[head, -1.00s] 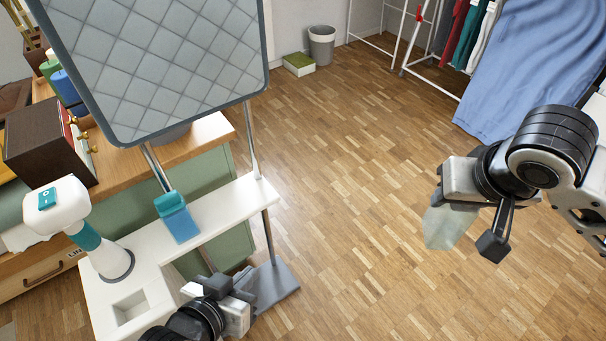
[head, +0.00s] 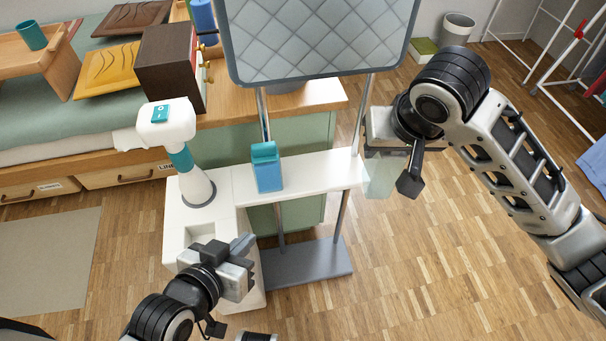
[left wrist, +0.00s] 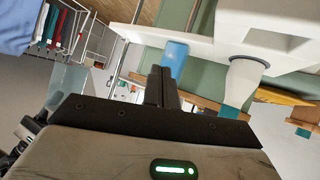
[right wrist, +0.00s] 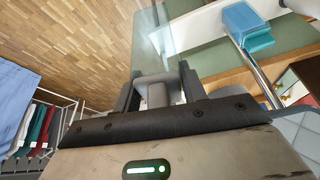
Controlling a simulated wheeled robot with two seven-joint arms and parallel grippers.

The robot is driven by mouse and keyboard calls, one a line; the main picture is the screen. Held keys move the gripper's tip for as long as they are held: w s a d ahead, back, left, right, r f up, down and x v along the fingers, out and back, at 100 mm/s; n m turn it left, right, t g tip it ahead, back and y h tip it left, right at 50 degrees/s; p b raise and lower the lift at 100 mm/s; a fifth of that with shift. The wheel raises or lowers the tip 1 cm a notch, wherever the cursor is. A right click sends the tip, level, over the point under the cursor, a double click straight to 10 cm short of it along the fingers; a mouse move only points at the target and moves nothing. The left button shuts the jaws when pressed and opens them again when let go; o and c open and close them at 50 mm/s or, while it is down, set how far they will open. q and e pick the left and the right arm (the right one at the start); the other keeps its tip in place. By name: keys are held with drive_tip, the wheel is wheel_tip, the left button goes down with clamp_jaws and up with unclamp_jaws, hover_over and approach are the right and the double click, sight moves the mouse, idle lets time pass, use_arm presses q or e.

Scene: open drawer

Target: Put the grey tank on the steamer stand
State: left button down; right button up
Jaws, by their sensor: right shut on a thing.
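The grey tank (head: 380,178) is a translucent box hanging below my right gripper (head: 378,148). In the right wrist view my right gripper (right wrist: 158,84) is shut on the grey tank's grey cap (right wrist: 155,92), and its clear body (right wrist: 147,45) extends beyond the fingers. The tank is just right of the steamer stand's white shelf (head: 320,170); I cannot tell if they touch. The stand has a square recess (head: 201,232) at front left. My left gripper (head: 248,256) is low in front of the stand, shut and empty; its closed fingers (left wrist: 163,85) show in the left wrist view.
A blue tank (head: 267,170) stands on the shelf. A white and teal steamer (head: 180,150) stands at the left of it. A quilted board (head: 315,35) on metal poles rises above the shelf. A wooden drawer unit (head: 110,178) is behind left. Floor at right is clear.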

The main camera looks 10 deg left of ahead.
drive_tip(key=a+n+b, duration=0.1)
drive_tip(key=a+n, duration=0.1)
drive_tip(key=a, duration=1)
use_arm(q)
drive_tip(key=f+b, duration=0.1)
drive_tip(key=b, duration=0.1)
drive_tip(key=f+b, duration=0.1)
drive_tip(key=b, duration=0.1)
drive_tip(key=shift+d+t, duration=0.2)
drive_tip(key=shift+t, duration=0.1)
use_arm(e)
drive_tip(key=w+d+f, duration=0.3)
drive_tip(key=w+f, duration=1)
drive_tip(key=w, duration=0.1)
drive_tip(key=shift+f+y, duration=0.3)
drive_tip(key=shift+f, duration=0.05)
use_arm(q)
drive_tip(key=shift+r, duration=0.1)
use_arm(e)
drive_tip(key=o, duration=1.1)
drive_tip(key=shift+d+f, duration=0.1)
drive_tip(key=shift+f, duration=0.1)
use_arm(q)
drive_tip(key=shift+w, duration=0.1)
